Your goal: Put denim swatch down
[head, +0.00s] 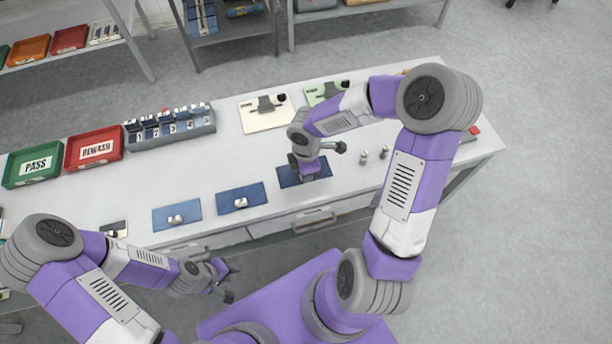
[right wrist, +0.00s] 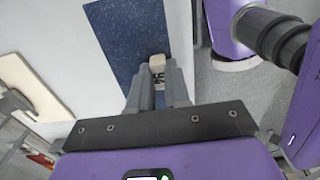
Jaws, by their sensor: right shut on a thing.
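A dark blue denim swatch (head: 319,174) is under my right gripper (head: 304,177) near the front edge of the white table. In the right wrist view the swatch (right wrist: 120,35) looks flat, and my right gripper (right wrist: 158,88) is shut on the small pale grip piece (right wrist: 157,62) at its edge. I cannot tell whether the swatch touches the table. A lighter blue swatch (head: 160,218) and a mid-blue swatch (head: 232,192) lie flat to its left, each with a small metal-and-white grip piece. My left gripper (head: 232,283) is open and empty in front of the table.
A green PASS tray (head: 34,177), a red REWASH tray (head: 95,160) and a numbered rack (head: 170,138) stand at the back left. A cream board (head: 267,121) and a green board (head: 314,97) lie behind the right gripper. Small metal pieces (head: 363,157) stand to its right.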

